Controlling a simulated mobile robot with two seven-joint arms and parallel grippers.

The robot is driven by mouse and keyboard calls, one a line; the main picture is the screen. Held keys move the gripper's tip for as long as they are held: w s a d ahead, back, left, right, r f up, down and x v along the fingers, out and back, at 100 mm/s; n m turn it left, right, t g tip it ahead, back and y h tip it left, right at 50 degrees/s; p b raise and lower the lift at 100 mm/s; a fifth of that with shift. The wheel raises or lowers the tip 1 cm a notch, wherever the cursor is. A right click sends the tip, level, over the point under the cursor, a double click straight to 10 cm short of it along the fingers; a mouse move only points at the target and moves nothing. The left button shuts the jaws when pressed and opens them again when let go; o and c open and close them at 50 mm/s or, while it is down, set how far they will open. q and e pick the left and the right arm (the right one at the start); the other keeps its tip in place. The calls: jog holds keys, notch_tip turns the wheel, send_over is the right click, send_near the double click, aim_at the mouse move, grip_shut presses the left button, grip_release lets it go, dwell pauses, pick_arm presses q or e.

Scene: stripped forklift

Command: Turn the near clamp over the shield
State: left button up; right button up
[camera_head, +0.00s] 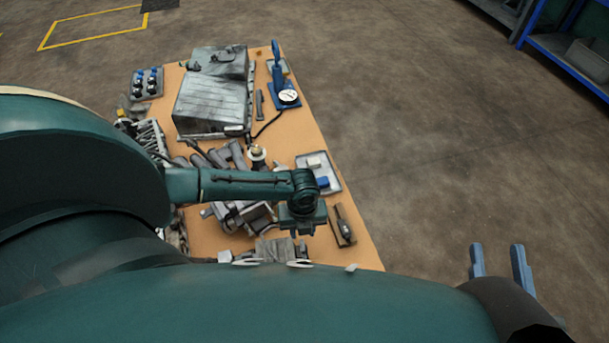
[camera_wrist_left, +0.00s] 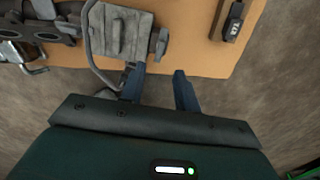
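A worn grey plate (camera_wrist_left: 122,32), which looks like the shield, lies at the table's near edge in the left wrist view; it is partly visible in the head view (camera_head: 272,250). A small grey piece (camera_wrist_left: 161,42) at its right side may be the near clamp; I cannot tell for certain. My left gripper (camera_wrist_left: 158,72) is open and empty, its blue fingers apart, just short of the plate and small piece. In the head view its fingers are hidden under my wrist. My right gripper (camera_head: 499,258) is open and empty, off the table at the lower right.
The tan table (camera_head: 310,135) carries a grey housing (camera_head: 213,103), a blue press with a gauge (camera_head: 285,92), a tray (camera_head: 320,173) and a dark tool (camera_head: 344,226). Floor right of the table is clear.

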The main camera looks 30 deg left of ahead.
pick_arm(q)
notch_tip(320, 180, down, 8)
jog(key=b, duration=0.3)
jog(key=shift+f+b, duration=0.1)
jog(key=shift+b, duration=0.2)
jog(key=shift+f, duration=0.4)
pick_arm(e)
jog(key=shift+w+a+r+t+y, duration=0.3)
jog(key=shift+r+t+y, duration=0.15)
jog(key=shift+y, duration=0.35)
jog(key=shift+r, duration=0.1)
pick_arm(q)
jog(key=shift+c, duration=0.4)
grip_shut()
